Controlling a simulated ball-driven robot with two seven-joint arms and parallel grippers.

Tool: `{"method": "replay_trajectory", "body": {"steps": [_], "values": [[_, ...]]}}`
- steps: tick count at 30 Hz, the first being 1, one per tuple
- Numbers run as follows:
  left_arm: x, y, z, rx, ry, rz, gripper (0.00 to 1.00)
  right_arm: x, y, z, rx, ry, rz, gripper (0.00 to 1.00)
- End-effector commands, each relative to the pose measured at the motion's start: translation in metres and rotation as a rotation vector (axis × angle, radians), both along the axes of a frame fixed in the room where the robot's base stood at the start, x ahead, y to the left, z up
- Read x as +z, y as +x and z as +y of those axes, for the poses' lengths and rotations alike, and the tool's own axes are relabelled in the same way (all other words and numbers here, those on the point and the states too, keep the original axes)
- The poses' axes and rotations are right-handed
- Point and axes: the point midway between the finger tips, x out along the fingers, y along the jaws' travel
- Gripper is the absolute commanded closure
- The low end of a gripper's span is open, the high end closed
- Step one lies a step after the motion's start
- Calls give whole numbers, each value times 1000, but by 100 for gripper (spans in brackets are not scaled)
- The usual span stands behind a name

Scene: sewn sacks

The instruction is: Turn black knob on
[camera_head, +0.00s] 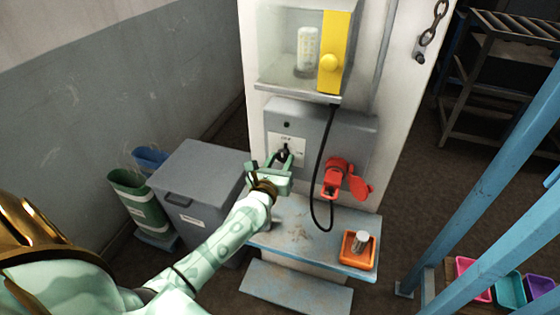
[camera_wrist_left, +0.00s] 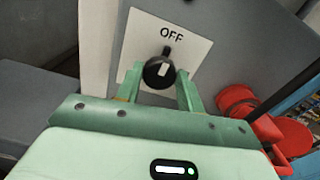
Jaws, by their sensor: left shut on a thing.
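The black knob (camera_wrist_left: 158,73) sits on a white plate (camera_wrist_left: 190,45) marked OFF, with its white pointer mark tilted slightly off upright in the left wrist view. In the head view the knob (camera_head: 283,150) is on the front of a grey box (camera_head: 318,127) on a white column. My left gripper (camera_head: 283,163) reaches the knob from below, and its green fingers (camera_wrist_left: 159,88) stand on either side of it, shut on it. The fingertips are partly hidden behind the knob. My right gripper is not in view.
A red socket with an open cap (camera_head: 336,178) and a hanging black cable (camera_head: 319,170) are right of the knob. Above is a clear case with a yellow door (camera_head: 334,50). A blue-grey shelf below holds an orange tray (camera_head: 347,252). A grey bin (camera_head: 195,190) stands left.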

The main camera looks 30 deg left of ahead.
Motion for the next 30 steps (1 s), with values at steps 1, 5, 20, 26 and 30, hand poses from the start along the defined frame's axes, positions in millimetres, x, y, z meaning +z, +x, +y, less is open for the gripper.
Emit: {"method": "replay_trajectory", "body": {"steps": [1, 5, 20, 26, 30], "values": [[0, 0, 0, 0, 14, 4, 85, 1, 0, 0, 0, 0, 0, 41], [1, 0, 0, 0, 74, 19, 85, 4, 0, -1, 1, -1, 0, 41], [1, 0, -2, 0, 497, 123, 85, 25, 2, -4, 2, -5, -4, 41], [1, 0, -2, -1, 682, 166, 85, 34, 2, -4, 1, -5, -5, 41], [1, 0, -2, -1, 812, 197, 85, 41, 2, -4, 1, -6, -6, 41]]}}
